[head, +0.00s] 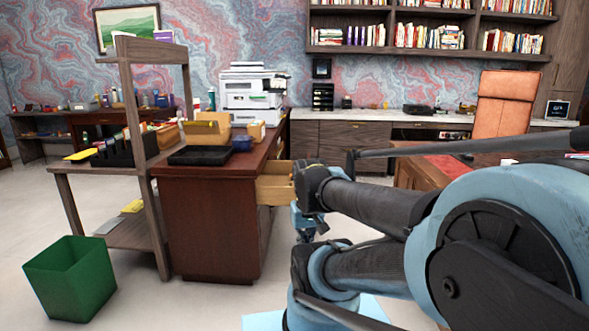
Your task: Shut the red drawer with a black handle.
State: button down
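A reddish-brown desk cabinet (212,225) stands left of centre in the head view. A drawer (275,187) is pulled out from its right side, with pale wooden inner walls showing. Its front and any black handle are hidden behind my arm or turned away. My blue and dark arm comes in from the right, and its far end is close to the drawer in the picture. The small blue and dark end part (306,224) appears just below and right of the drawer. Its fingers are not clear, and I cannot tell whether it touches the drawer.
A black tray (201,155) and a printer (252,95) are on the cabinet top. A wooden shelf (148,170) stands against its left side. A green bin (70,278) is on the floor at front left. An orange-brown chair (502,102) is at the back right.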

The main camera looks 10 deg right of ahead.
aim_at(271, 188)
jog(key=z, duration=0.15)
jog(key=i, duration=1.15)
jog(key=z, duration=0.35)
